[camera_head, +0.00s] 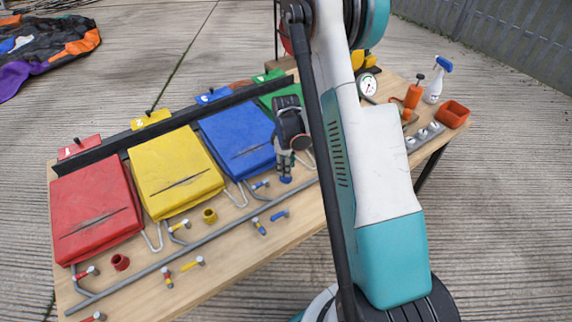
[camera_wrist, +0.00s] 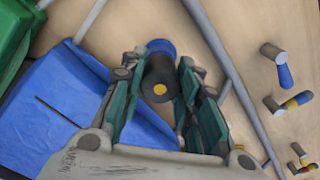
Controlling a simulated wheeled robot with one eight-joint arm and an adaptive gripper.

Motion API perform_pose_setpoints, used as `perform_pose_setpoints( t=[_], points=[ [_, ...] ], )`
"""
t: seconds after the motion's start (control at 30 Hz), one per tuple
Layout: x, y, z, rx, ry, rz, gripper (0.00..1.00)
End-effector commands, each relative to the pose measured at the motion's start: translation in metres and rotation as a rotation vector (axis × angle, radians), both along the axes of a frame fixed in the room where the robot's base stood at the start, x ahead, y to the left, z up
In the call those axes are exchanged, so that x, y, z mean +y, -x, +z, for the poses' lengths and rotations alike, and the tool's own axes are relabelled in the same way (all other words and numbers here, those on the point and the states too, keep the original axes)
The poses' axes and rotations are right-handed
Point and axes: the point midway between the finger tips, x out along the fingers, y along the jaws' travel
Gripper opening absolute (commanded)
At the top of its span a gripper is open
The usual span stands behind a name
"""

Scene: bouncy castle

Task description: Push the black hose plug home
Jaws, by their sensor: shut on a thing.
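A short black cylinder (camera_wrist: 158,83) with a yellow disc on its near end, seemingly the black hose plug, sits between my fingers in the wrist view. My gripper (camera_wrist: 162,66) is shut on it, one green-padded finger on each side. A blue ring or collar (camera_wrist: 161,47) shows just beyond the plug; I cannot tell how far the plug sits in it. In the head view my gripper (camera_head: 286,165) points down at the table in front of the blue bag, with blue (camera_head: 286,179) showing at its tips. The plug itself is hidden there.
Red (camera_head: 95,215), yellow (camera_head: 175,170) and blue (camera_head: 237,138) bags lie on the wooden table. A grey pipe (camera_head: 200,251) with several small taps runs along the front. Red (camera_head: 120,262) and yellow (camera_head: 209,215) cups stand nearby. A spray bottle (camera_head: 437,80) stands at right.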

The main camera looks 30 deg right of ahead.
Motion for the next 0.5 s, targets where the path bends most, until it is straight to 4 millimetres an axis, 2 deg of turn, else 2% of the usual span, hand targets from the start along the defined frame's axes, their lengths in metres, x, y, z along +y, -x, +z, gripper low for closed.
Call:
perform_pose_setpoints(
  t=[0.5],
  points=[
    [0.0000, -0.0003, -0.0072, 0.000, 0.000, 0.000, 0.06]
  ],
)
